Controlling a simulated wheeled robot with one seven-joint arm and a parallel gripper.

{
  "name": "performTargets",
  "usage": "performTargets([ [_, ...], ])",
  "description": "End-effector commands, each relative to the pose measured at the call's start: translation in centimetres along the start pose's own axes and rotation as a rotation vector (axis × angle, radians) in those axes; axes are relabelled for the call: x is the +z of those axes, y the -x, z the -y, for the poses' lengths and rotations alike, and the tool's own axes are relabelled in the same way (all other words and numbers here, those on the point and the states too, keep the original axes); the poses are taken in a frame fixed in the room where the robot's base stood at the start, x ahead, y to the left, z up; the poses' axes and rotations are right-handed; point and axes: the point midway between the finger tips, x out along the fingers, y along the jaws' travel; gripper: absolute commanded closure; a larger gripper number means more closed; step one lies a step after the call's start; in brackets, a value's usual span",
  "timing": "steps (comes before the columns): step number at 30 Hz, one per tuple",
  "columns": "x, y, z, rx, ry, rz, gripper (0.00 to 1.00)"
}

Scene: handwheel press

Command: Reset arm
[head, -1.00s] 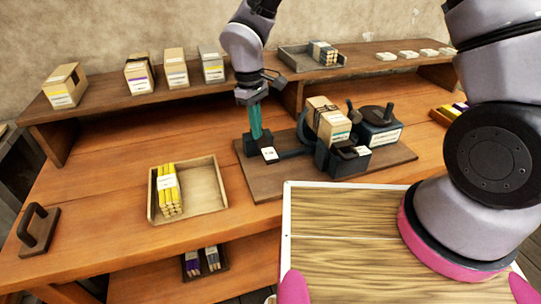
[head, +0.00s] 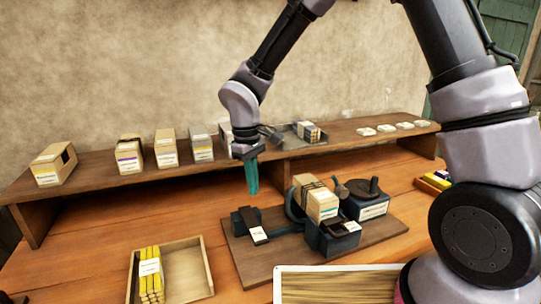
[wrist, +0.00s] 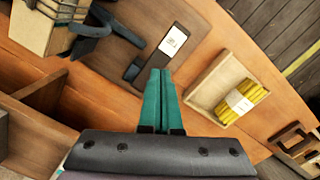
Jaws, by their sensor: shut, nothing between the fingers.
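My gripper (head: 252,178) has green fingers that are shut with nothing between them. In the head view it hangs in the air above the left part of the handwheel press (head: 325,228), apart from it. The press stands on a brown wooden board (head: 262,268) and has a box (head: 316,198) with dark straps in it. In the wrist view the shut fingers (wrist: 161,85) point at the board next to a dark lever bar with a white label (wrist: 170,42).
A wooden tray (head: 206,268) with yellow sticks (head: 150,272) lies left of the board. Several boxes and a grey tray (head: 282,136) stand on the raised shelf (head: 100,190) behind my gripper. Bare bench top lies left of the press.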

Motion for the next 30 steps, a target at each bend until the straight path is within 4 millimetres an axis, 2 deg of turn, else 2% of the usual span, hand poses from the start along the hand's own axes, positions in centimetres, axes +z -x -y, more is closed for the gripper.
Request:
performTargets([
  [1, 0.8, 1.8, -1.8, 0.016, -0.055, -0.023, 1.0],
  [6, 4.7, 7.3, -7.0, 0.048, -0.265, -0.098, 1.0],
  [12, 10.4, 13.0, -11.4, 0.063, -0.517, -0.203, 1.0],
  [15, 13.5, 15.5, -12.9, 0.06, -0.642, -0.265, 1.0],
  [22, 20.7, 20.2, -14.5, 0.031, -0.915, -0.43, 1.0],
  [27, 25.6, 22.7, -14.3, -0.009, -1.093, -0.568, 1.0],
  [30, 27.7, 23.6, -13.9, -0.034, -1.17, -0.638, 1.0],
])
